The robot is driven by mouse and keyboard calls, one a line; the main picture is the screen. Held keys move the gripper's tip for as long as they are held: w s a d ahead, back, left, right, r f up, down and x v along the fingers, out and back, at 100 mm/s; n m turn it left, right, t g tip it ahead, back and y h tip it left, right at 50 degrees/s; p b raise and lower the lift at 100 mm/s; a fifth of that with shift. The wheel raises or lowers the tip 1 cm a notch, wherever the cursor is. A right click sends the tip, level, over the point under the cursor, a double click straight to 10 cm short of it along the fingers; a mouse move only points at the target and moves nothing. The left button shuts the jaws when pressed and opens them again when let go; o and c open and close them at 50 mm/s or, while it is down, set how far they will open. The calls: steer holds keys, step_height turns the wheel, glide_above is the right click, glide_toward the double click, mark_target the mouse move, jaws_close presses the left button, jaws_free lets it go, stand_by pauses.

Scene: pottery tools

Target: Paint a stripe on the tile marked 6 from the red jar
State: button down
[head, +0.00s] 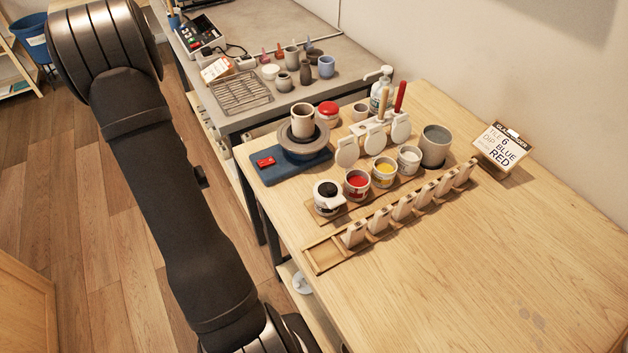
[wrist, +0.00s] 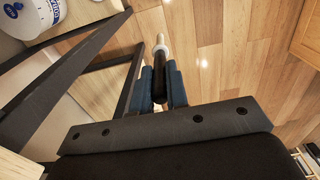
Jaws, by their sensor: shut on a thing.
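In the wrist view, my gripper (wrist: 160,75) is shut on a black-handled brush (wrist: 160,92), with a pale band and a narrow tip pointing away. In the head view the gripper is out of sight beyond the bottom edge. The open red jar (head: 357,185) stands in a row between a jar with a black top (head: 328,196) and the yellow jar (head: 384,173). A wooden rack (head: 325,256) holds several upright pale tiles (head: 355,234) in front of the jars; their numbers are too small to read. A card (head: 503,146) shows "TILE 6", "DIP", "BLUE" and "RED".
A white jar (head: 408,159) ends the row; a grey pot (head: 435,147) stands beyond. Two handles, one red (head: 400,97), rise behind the round pale discs (head: 347,151). A banding wheel (head: 304,140) stands at the left. The table's right and front are clear.

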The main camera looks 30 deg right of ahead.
steer(key=d+r+m, duration=0.1)
steer(key=d+r, duration=0.2)
steer(key=r, duration=0.6)
steer(key=d+r+m, duration=0.1)
steer(key=d+r, duration=0.2)
steer(key=r, duration=0.6)
steer(key=s+d+r+m, duration=0.2)
steer(key=s+d+r, duration=0.3)
steer(key=d+r, duration=0.25)
steer(key=s+d+r+m, duration=0.2)
steer(key=s+d+r, duration=0.35)
steer(key=r, duration=0.35)
steer(key=s+d+r+m, duration=0.2)
steer(key=s+d+m, duration=0.1)
steer(key=s+d, duration=1.3)
step_height(320, 180, down, 8)
steer(key=shift+w+f, duration=0.1)
steer(key=shift+a, duration=0.1)
